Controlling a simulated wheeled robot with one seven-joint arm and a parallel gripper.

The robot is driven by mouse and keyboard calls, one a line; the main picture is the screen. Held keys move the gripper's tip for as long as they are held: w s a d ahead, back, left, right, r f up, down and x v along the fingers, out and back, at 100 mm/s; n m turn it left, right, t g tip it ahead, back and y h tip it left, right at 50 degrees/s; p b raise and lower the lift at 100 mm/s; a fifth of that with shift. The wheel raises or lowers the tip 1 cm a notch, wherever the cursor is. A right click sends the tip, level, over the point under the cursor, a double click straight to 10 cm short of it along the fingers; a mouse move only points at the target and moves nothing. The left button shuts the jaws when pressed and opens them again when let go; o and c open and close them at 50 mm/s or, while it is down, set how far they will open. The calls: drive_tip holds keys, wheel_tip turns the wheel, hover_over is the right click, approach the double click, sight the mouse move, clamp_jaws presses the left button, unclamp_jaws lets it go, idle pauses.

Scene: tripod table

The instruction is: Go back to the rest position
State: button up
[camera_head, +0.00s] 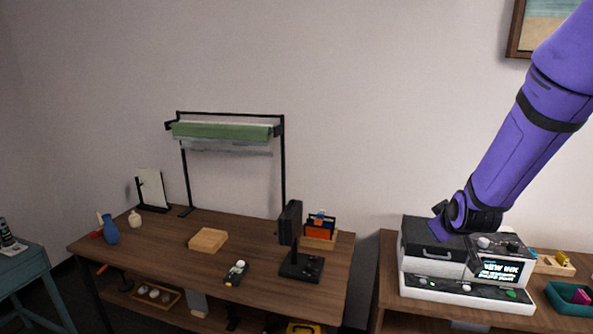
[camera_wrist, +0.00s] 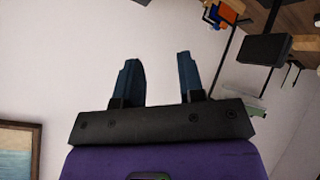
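My purple arm (camera_head: 530,120) reaches down from the upper right in the head view. Its dark wrist end (camera_head: 470,212) appears in front of or above the printer-like machine (camera_head: 430,250); the gap between them cannot be judged. My gripper (camera_wrist: 157,60) shows in the wrist view with its two blue-grey fingers apart. Only bare wall shows between the fingers, and nothing is held. In the head view the fingers are hard to make out against the machine.
A wooden desk (camera_head: 170,240) holds a blue vase (camera_head: 111,229), a wooden block (camera_head: 208,240) and a tall black frame (camera_head: 284,175). A teal tray (camera_head: 562,305) lies right of the machine. A framed picture (camera_head: 516,30) hangs upper right. A teal table (camera_head: 30,270) stands left.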

drive_tip(key=s+a+r+m+g, duration=0.1)
drive_tip(key=s+r, duration=0.5)
drive_tip(key=s, duration=0.4)
drive_tip(key=s+a+r+m+g+y, duration=0.1)
drive_tip(key=s+r, duration=0.4)
drive_tip(key=s, duration=0.6)
drive_tip(key=s+a+r+m+g+y, duration=0.1)
drive_tip(key=s+a+r+m+g, duration=0.1)
drive_tip(key=s+r, duration=0.4)
drive_tip(key=s, duration=0.4)
drive_tip(key=shift+s+a+r+m, duration=0.15)
drive_tip(key=shift+a+r+m, duration=0.2)
drive_tip(key=shift+a+m, duration=0.05)
